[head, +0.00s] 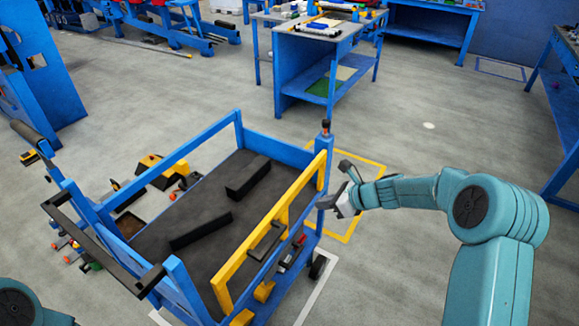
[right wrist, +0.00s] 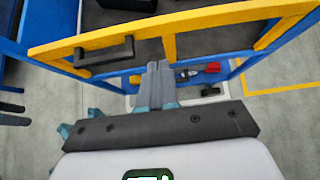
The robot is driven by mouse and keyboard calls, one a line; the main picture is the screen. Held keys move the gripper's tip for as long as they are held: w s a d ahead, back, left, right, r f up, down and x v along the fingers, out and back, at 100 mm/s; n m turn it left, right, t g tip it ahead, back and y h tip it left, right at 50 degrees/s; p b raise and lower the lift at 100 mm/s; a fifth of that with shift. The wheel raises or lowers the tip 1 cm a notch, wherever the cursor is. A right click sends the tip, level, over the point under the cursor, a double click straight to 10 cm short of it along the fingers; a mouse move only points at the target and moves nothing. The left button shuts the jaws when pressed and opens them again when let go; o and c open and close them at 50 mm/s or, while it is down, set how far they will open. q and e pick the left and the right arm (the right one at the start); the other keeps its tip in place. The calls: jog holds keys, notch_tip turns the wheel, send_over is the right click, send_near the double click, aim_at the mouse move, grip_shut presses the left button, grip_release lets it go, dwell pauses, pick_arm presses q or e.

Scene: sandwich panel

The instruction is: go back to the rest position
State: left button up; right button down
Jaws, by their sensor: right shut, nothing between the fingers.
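My right gripper (head: 337,199) is beside the right side of a blue cart, near its yellow rail, with its arm coming in from the right. In the right wrist view its fingers (right wrist: 160,82) are together with nothing between them, pointing at the cart's yellow side. Only a teal piece of my left arm (head: 30,305) shows at the bottom left of the head view. My left gripper is out of the frame.
The blue cart (head: 187,262) carries two black blocks (head: 247,177) (head: 201,231) on its dark top. Its yellow rail (head: 268,238) is close to my right gripper. A blue workbench (head: 300,72) stands behind. Grey floor (head: 420,130) is open between cart and benches.

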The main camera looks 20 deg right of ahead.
jog(key=s+a+f+n+g, duration=0.5)
jog(key=s+a+f+g, duration=0.1)
jog(key=s+a+f, duration=0.7)
jog(key=s+a+f+n+h, duration=0.1)
jog(key=s+f+n, duration=0.2)
jog(key=s+n, duration=0.6)
jog(key=s+a+f+n+g+h, duration=0.1)
jog(key=s+f+n, duration=0.2)
jog(key=s+n, duration=0.6)
jog(key=n, duration=0.2)
jog(key=shift+s+a+f+n+h, duration=0.3)
jog(key=shift+s+a+f+n, duration=0.1)
